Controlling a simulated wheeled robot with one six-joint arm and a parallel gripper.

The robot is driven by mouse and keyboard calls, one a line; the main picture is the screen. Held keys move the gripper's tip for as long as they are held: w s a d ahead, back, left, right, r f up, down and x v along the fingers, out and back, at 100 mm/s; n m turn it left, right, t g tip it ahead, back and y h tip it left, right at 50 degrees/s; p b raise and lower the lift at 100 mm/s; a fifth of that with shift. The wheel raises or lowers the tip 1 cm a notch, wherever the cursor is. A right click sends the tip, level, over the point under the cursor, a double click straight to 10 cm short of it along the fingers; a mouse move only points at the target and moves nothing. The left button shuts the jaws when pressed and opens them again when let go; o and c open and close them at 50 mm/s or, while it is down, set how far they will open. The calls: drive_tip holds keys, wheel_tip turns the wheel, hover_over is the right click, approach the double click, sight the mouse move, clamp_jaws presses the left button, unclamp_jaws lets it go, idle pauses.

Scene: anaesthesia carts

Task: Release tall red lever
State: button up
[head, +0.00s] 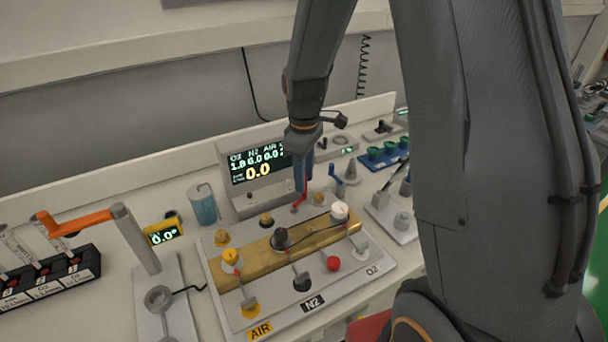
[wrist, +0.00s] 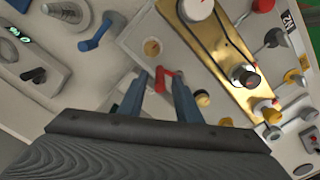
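The tall red lever (head: 300,200) stands at the back edge of the gas panel (head: 215,262), behind the brass block. My gripper (head: 303,178) points down over it, with its blue fingers close above and around the lever's top in the head view. In the wrist view the red lever (wrist: 164,79) shows between the tips of my gripper (wrist: 159,88), nearer the right finger. The fingers are apart, with a visible gap on the left side. The lever's lower part is partly hidden. Whether a finger touches it is unclear.
The brass block (head: 305,236) carries several knobs in front. An orange-handled crank (head: 82,222) stands left, a blue lever (head: 338,183) right.

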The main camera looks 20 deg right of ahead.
drive_tip(key=shift+c, duration=0.3)
clamp_jaws()
drive_tip(key=shift+s+d+m+p, duration=0.15)
drive_tip(key=shift+s+m+p, duration=0.05)
drive_tip(key=shift+m, duration=0.45)
drive_tip(key=shift+s+d+m+p, duration=0.1)
drive_tip(key=shift+s+m+p, duration=0.1)
drive_tip(key=shift+m, duration=0.45)
drive_tip(key=shift+o, duration=0.3)
unclamp_jaws()
drive_tip(key=shift+r, duration=0.1)
wheel_tip(320, 180, up, 8)
drive_tip(key=b, duration=0.2)
drive_tip(key=s+f+m+b, duration=0.1)
drive_tip(key=s+f+m, duration=0.1)
drive_tip(key=s, duration=0.2)
drive_tip(key=s+f+m+t+b, duration=0.1)
drive_tip(key=s+f+m, duration=0.1)
drive_tip(key=s, duration=0.3)
drive_tip(key=s+f+m+b, duration=0.1)
drive_tip(key=s+f+m, duration=0.1)
drive_tip(key=s, duration=0.3)
drive_tip(key=shift+a+f+m, duration=0.2)
drive_tip(key=shift+f+m, duration=0.1)
drive_tip(key=shift+m, duration=0.2)
